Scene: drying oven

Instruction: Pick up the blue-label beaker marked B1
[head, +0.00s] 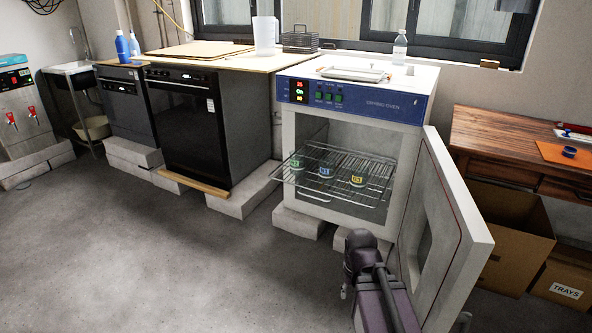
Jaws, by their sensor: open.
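The blue-label beaker (326,172) stands on the pulled-out wire rack (310,187) of the drying oven (383,107). It is the middle one of three small beakers; the writing on its label is too small to read surely. A green-label beaker (296,162) stands to its left and a yellow-label beaker (358,180) to its right. Part of my arm shows at the bottom, in front of the oven and below the rack. My gripper cannot be made out in the head view.
The oven door (447,220) stands wide open on the right, close to my arm. A wooden desk (510,137) and cardboard boxes (508,225) are beyond it. Concrete blocks (297,222) lie under the oven. The floor (180,270) to the left is clear.

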